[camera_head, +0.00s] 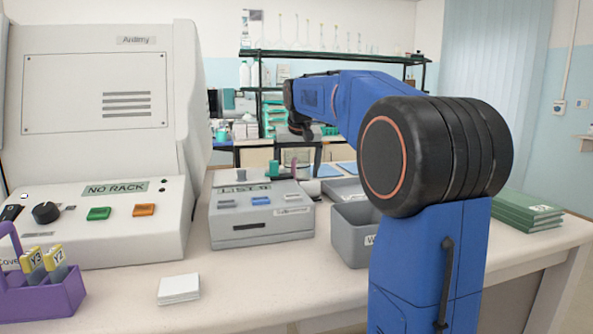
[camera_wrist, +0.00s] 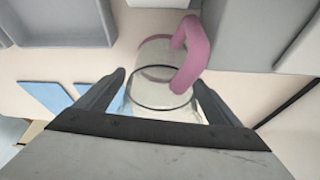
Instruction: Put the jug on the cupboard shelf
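The jug (camera_wrist: 160,88) is clear glass with a dark ring and a thick pink handle (camera_wrist: 193,52). In the wrist view it stands between the two fingers of my gripper (camera_wrist: 160,80), with the handle at its upper right. The fingers are spread about the jug's width apart. I cannot tell whether they touch its sides. In the head view my gripper (camera_head: 305,150) hangs low behind the grey control box, and a partly hidden clear shape near it may be the jug. I cannot make out the cupboard shelf for certain.
A grey control box (camera_head: 262,222), a grey open bin (camera_head: 352,240) and a large grey machine (camera_head: 95,140) crowd the bench (camera_head: 230,290). Green books (camera_head: 527,212) lie at right. A dark shelf rack (camera_head: 330,56) with glassware stands at the back. Blue sheets (camera_wrist: 45,97) lie near the jug.

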